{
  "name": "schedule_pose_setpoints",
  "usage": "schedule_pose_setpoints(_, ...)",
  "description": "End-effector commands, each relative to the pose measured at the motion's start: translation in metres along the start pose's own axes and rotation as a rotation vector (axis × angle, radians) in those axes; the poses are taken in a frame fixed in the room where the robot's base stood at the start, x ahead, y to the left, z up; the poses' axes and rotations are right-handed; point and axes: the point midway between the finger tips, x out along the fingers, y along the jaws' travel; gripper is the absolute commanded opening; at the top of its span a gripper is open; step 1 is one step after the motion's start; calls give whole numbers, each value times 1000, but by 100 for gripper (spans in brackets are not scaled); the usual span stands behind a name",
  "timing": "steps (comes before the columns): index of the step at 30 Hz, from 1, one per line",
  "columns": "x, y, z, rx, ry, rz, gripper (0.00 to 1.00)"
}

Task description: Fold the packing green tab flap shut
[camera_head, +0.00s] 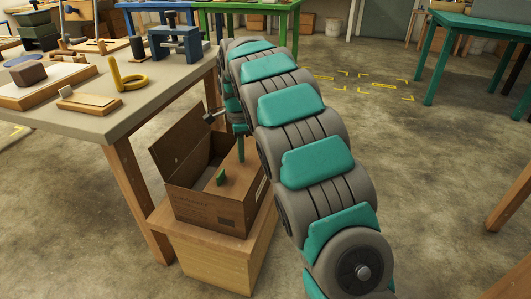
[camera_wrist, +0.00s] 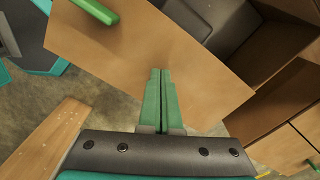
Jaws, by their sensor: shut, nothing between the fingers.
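The brown cardboard packing box stands open beside the workbench, with its front wall (camera_head: 205,208) facing me. The green tab (camera_head: 220,177) sits at the left edge of a brown flap (camera_head: 237,186), which covers the right part of the opening. In the wrist view the flap (camera_wrist: 150,45) fills the upper middle, with the green tab (camera_wrist: 95,10) at the top left. My gripper (camera_head: 241,158) is shut and empty, with its green fingers (camera_wrist: 159,72) pointing at the flap's face. I cannot tell if they touch it.
Another flap (camera_head: 181,143) stands raised at the box's back left. A wooden stand (camera_head: 215,257) bears the box. Open floor lies to the right.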

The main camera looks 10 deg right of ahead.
Motion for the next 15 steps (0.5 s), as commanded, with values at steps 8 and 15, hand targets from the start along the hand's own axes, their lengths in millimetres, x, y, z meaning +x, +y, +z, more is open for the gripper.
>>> schedule_pose_setpoints(8,-27,-1,0,0,0,-4,0)
schedule_pose_setpoints(15,-47,-1,0,1,0,-2,0)
